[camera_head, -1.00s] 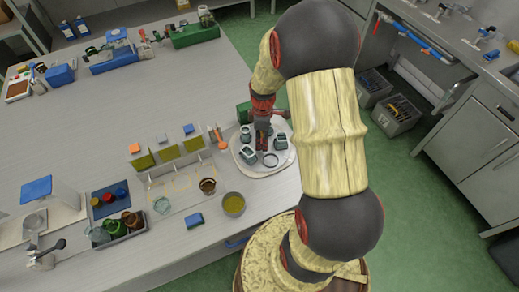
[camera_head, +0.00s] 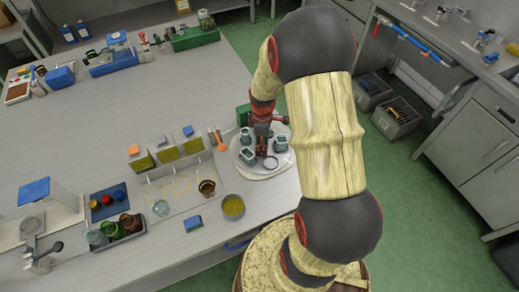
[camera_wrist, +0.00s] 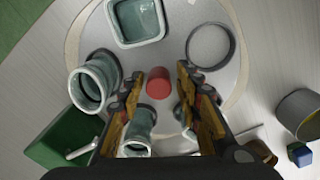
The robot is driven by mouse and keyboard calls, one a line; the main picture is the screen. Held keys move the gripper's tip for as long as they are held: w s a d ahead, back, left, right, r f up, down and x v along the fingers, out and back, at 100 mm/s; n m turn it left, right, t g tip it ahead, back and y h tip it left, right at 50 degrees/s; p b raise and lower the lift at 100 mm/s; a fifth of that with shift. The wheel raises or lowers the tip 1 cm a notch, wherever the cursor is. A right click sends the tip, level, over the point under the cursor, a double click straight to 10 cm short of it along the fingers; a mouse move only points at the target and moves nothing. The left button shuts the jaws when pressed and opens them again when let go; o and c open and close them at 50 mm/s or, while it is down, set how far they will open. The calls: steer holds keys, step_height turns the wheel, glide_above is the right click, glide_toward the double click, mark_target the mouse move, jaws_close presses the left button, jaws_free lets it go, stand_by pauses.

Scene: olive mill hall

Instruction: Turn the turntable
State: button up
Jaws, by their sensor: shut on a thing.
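The turntable (camera_head: 246,171) is a pale round disc near the right edge of the counter. It carries several glazed grey-green vessels, one of them squarish (camera_wrist: 136,20), one a round jar (camera_wrist: 91,86), and a dark ring (camera_wrist: 210,45). A red knob (camera_wrist: 158,83) stands near the disc's middle. My gripper (camera_wrist: 161,75) points down over the disc, with one orange-padded finger on each side of the knob, and is shut on it. The exact contact is hard to see. In the head view my gripper (camera_head: 262,148) hides the knob. Another vessel (camera_wrist: 138,130) is close to the left finger.
A round bowl (camera_head: 233,207), a blue block (camera_head: 193,223) and a tray with small cups lie left of the turntable. A green box (camera_wrist: 66,143) is close beside the disc. The counter's far middle is clear.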

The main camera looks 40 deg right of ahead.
steer(key=shift+s+a+f, duration=0.15)
steer(key=shift+s+f, duration=0.15)
steer(key=shift+f, duration=0.25)
steer(key=shift+c, duration=0.5)
steer(key=shift+r+n, duration=0.1)
steer(key=shift+n, duration=0.7)
steer(key=n+p, duration=0.1)
steer(key=n, duration=0.3)
steer(key=shift+n+p, duration=0.3)
steer(key=shift+n, duration=0.1)
steer(key=n+p, duration=0.1)
steer(key=n, duration=0.4)
steer(key=shift+n, duration=0.4)
steer(key=o, duration=0.6)
steer(key=shift+w, duration=0.15)
steer(key=shift+o, duration=0.8)
steer(key=shift+c, duration=0.3)
